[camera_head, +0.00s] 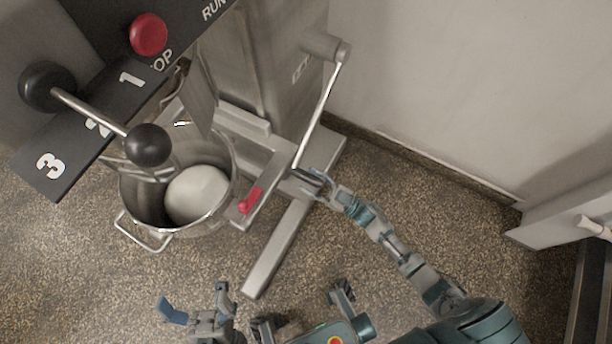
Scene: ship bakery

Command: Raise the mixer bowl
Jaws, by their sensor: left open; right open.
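The mixer bowl (233,172) is a steel pot with a side handle and a pale lump of dough (197,193) inside. It sits low in the mixer's yoke, beside a red clamp lever (250,201). A long metal crank rod (322,108) runs down from a grey cylinder on the mixer column. My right gripper (308,180) is open at the rod's lower end; whether its fingers surround the end is hard to tell. My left gripper (197,300) is open and empty, low in the picture, away from the bowl.
The mixer's steel foot (277,250) extends along the speckled floor. A gear plate marked 1 to 3 (85,130) with a black-knobbed lever (148,145) and a red stop button (149,34) overhang the bowl. A white wall (450,90) stands right; floor between is open.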

